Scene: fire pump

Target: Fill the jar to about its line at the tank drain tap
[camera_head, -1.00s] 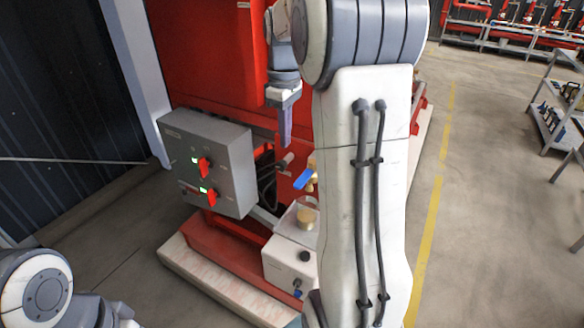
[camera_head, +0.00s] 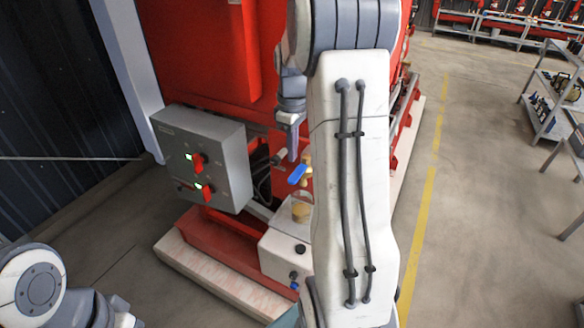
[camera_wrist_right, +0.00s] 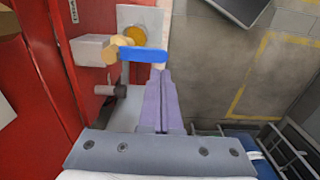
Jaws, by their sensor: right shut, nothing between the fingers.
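The drain tap (camera_head: 305,168) is brass with a blue lever handle (camera_head: 297,174); the lever also shows in the right wrist view (camera_wrist_right: 145,54), reaching right from the brass body (camera_wrist_right: 112,49). The jar (camera_head: 301,211) stands below the tap, with amber liquid in it; its line and exact level cannot be made out. In the right wrist view the amber (camera_wrist_right: 134,35) shows beyond the lever. My right gripper (camera_head: 292,158) is shut and empty, fingers pointing down just above the lever. Its fingertips (camera_wrist_right: 160,72) appear close to the lever's free end; contact is unclear. My left gripper is out of view.
The jar stands on a white box (camera_head: 284,255). A grey control box (camera_head: 204,155) with red switches and green lights is to the left. The red tank (camera_head: 200,60) rises behind. Open floor and a metal shelf (camera_head: 550,110) lie to the right.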

